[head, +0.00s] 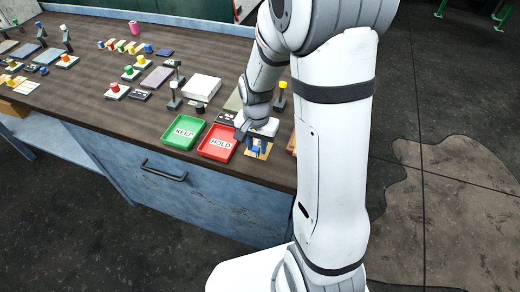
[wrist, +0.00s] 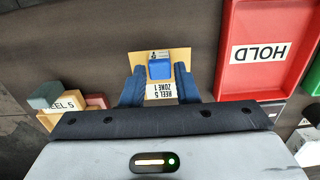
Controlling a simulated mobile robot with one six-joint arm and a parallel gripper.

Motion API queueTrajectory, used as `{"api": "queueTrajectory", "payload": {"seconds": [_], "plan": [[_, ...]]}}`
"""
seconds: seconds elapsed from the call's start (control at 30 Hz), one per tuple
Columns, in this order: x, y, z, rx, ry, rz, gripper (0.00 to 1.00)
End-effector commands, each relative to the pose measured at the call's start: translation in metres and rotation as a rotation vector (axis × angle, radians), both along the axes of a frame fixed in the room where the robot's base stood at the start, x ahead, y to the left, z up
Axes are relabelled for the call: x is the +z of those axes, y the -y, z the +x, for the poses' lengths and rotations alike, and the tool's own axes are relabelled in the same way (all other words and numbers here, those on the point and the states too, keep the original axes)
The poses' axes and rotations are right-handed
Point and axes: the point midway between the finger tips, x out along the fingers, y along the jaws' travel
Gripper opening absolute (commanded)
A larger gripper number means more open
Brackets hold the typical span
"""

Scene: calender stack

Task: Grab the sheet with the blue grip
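The sheet (wrist: 182,56) is a tan card with a blue block grip (wrist: 160,69) on it and a white label reading "REEL 5 ZONE 1". In the head view the sheet (head: 265,154) lies near the table's front edge, right of the red HOLD tray, partly hidden by my gripper (head: 256,143). In the wrist view my gripper (wrist: 160,72) has one dark blue finger on each side of the blue grip. A narrow gap shows between each finger and the grip, so it looks open. I cannot tell the exact height of the fingertips.
The red HOLD tray (head: 232,133) and green KEEP tray (head: 167,141) stand left of the sheet in the head view. A small block labelled "REEL 5" (wrist: 62,104) sits at left in the wrist view. A white box (head: 201,87) and several gripped plates fill the table behind.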

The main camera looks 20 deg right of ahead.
Motion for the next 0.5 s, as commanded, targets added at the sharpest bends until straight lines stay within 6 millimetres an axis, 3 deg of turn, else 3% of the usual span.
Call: {"api": "queueTrajectory", "payload": {"seconds": [0.3, 0.5], "plan": [[0.0002, 0.0003, 0.0000, -0.001, 0.000, 0.000, 0.01], [0.0002, 0.0004, 0.0001, -0.001, 0.000, 0.000, 0.00]]}}
